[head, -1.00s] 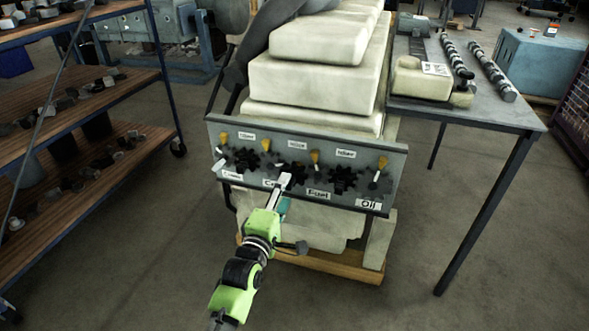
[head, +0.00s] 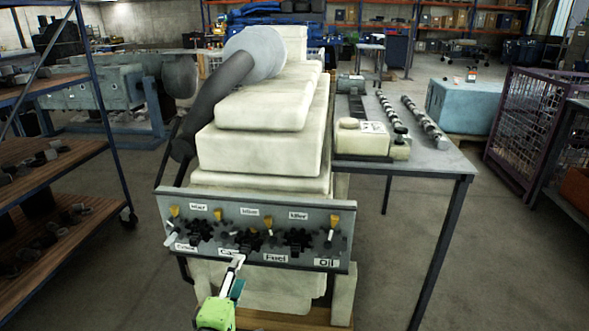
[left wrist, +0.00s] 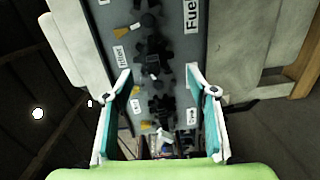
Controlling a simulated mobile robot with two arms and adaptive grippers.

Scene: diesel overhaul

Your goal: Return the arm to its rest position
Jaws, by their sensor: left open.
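My left gripper (head: 235,275) is low in the head view, just in front of the lower edge of a grey valve panel (head: 285,224). It is open. In the left wrist view its two white and teal fingers (left wrist: 162,95) stand wide apart with nothing held between them. The panel, with black knobs and yellow-handled levers, shows beyond and between the fingers. I cannot tell whether a fingertip touches the panel. My right gripper is in neither view.
A large cream engine (head: 262,150) stands behind the panel. A grey table (head: 440,160) with camshafts and a cream part is at the right. A wooden shelf rack (head: 60,165) stands at the left. Open floor (head: 110,270) lies between the rack and the engine.

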